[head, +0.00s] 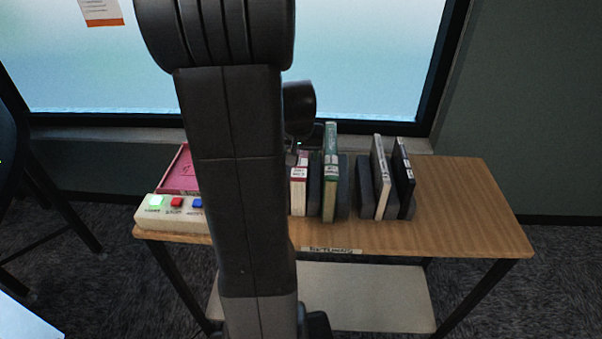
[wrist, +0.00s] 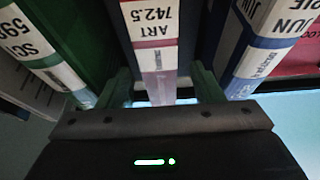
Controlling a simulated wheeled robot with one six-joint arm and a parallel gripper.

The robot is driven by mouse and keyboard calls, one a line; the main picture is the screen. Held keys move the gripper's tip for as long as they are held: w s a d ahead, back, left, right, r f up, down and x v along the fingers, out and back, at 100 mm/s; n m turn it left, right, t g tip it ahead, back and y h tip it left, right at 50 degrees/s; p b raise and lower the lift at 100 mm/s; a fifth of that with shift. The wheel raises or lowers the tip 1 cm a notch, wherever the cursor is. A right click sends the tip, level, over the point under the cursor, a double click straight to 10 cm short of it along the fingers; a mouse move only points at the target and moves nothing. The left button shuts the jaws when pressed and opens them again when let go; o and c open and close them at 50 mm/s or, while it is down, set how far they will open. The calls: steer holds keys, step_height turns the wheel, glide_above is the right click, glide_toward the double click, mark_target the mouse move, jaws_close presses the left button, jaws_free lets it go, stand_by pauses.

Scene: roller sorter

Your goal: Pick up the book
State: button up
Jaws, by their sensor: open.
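Several books stand upright on the wooden table. In the wrist view a book with a maroon-and-white spine marked "ART 742.5" (wrist: 153,35) is in the middle; it appears to be the maroon book (head: 299,190) in the head view. My gripper (wrist: 164,90) is open, with one finger on each side of this book's spine. I cannot tell whether the fingers touch it. In the head view my arm hides much of the gripper and the table's left-middle part.
A green book (wrist: 50,45) and a blue-and-white book (wrist: 265,40) flank closely. Dark dividers stand between books. A white book (head: 380,178) and a black book (head: 404,178) stand right. A button box (head: 150,213) and pink bin (head: 178,175) are left. The table's right end is clear.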

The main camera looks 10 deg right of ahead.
steer(key=shift+p+x, duration=0.4)
steer(key=shift+x, duration=2.3)
jaws_close()
